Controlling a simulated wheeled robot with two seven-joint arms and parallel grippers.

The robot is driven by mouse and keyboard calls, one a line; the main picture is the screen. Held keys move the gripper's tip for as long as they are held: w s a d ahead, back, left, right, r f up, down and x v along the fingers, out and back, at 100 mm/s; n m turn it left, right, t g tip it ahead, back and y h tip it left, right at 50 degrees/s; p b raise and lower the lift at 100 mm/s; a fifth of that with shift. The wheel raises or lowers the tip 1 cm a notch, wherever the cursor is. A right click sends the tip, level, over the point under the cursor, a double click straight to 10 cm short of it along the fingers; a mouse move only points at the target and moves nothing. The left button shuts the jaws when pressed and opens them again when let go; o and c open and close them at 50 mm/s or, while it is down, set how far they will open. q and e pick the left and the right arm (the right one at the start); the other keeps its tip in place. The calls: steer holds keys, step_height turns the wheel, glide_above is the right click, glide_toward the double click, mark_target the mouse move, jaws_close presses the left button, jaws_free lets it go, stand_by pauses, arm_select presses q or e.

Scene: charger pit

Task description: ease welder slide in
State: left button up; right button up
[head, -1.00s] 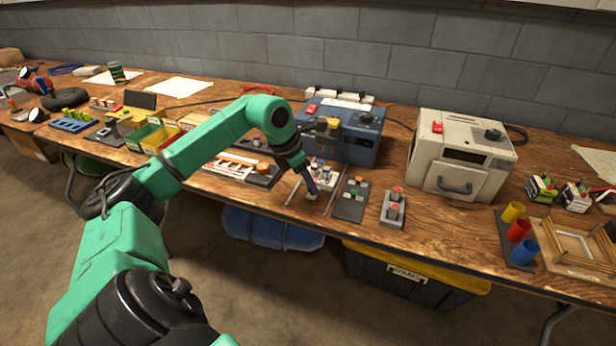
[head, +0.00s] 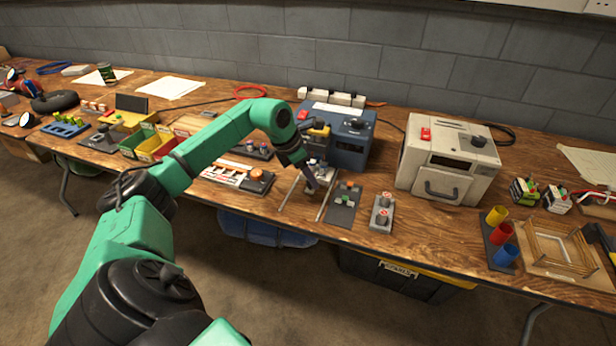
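The blue welder box (head: 354,152) stands at the back of the bench, with its left front partly hidden by my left wrist. Two thin rails (head: 323,207) run from its front toward the bench's near edge. The slide (head: 325,172), a small grey carriage, sits on the rails close to the welder's front, partly covered by my gripper. My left gripper (head: 313,188) points down at the near end of the slide, touching it or very close. Its fingers are small and dark, so I cannot tell whether they are open or shut. My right gripper is not in view.
Right of the rails lie a dark button panel (head: 344,212) and a grey block with two round buttons (head: 381,213). A cream machine (head: 447,165) stands further right. A white and orange tray (head: 232,177) lies left. Coloured cups (head: 500,236) stand at the right front.

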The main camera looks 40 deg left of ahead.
arm_select(q)
steer(key=shift+f, duration=0.15)
steer(key=v, duration=1.4)
steer(key=shift+r, duration=0.25)
steer(key=shift+s+a, duration=0.1)
steer(key=shift+a, duration=0.05)
